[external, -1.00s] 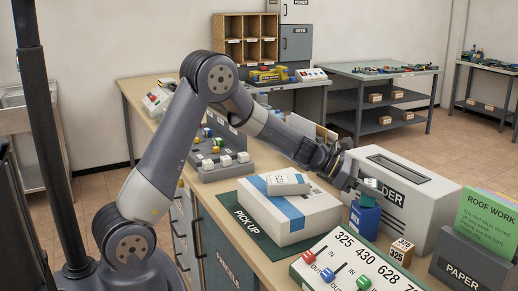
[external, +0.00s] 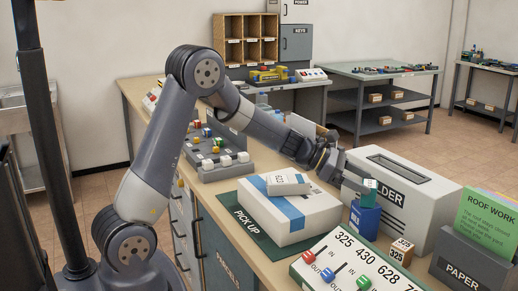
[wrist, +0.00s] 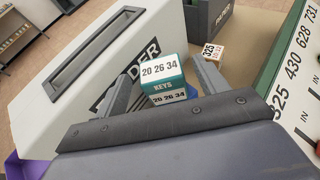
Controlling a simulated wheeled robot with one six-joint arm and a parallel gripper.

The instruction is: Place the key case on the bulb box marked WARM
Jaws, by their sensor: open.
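The key case (external: 370,187), a small teal block with a white top, stands upright on a blue box (external: 364,218). The wrist view shows the key case (wrist: 163,75) marked "20 26 34" and "KEYS". The blue box has a white label that I cannot read, so I cannot tell whether it is the one marked WARM. My gripper (external: 332,168) is open and empty, up and left of the key case in the external view. In the wrist view the case is beyond and between my two fingers (wrist: 172,90), apart from them.
A white parcel (external: 290,216) with a small white box (external: 288,183) is to the left. A small numbered block (external: 400,251), a lever panel (external: 350,262) and a "PAPER" holder (external: 465,262) are in front and right.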

